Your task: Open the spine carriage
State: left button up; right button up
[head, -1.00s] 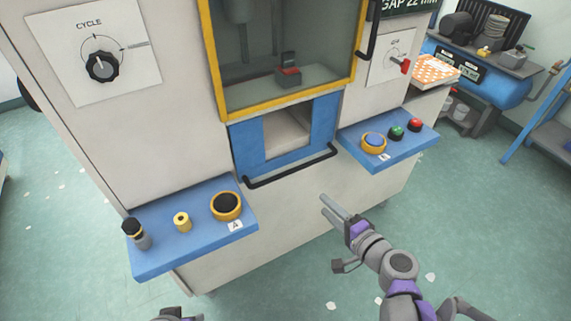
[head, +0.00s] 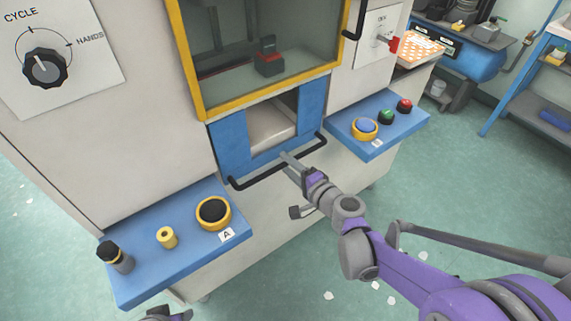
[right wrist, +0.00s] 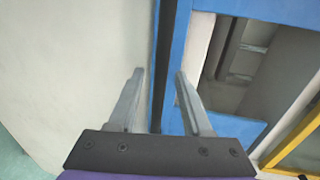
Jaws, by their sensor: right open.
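The spine carriage appears to be the blue-framed drawer (head: 233,149) low in the machine's front, with a pale inside and a black bar handle (head: 250,181) along its front. My right gripper (head: 286,162) is open at the middle of the handle, its fingertips at the bar. In the right wrist view, the black handle (right wrist: 164,50) runs between the two open fingers (right wrist: 158,82); I cannot tell whether either touches it. The fingers hide part of the bar in the head view. Only a bit of my left gripper (head: 168,315) shows at the bottom edge.
A blue shelf (head: 140,287) with a black button, yellow knob and dark-topped post juts out at left. Another blue shelf (head: 371,150) with blue, green and red buttons juts out at right. A yellow-framed window (head: 270,90) is above. The floor in front is open.

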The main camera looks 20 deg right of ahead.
jog(key=shift+w+a+f, duration=0.1)
jog(key=shift+w+a, duration=0.1)
jog(key=shift+w, duration=0.4)
grip_shut()
dwell(1.1)
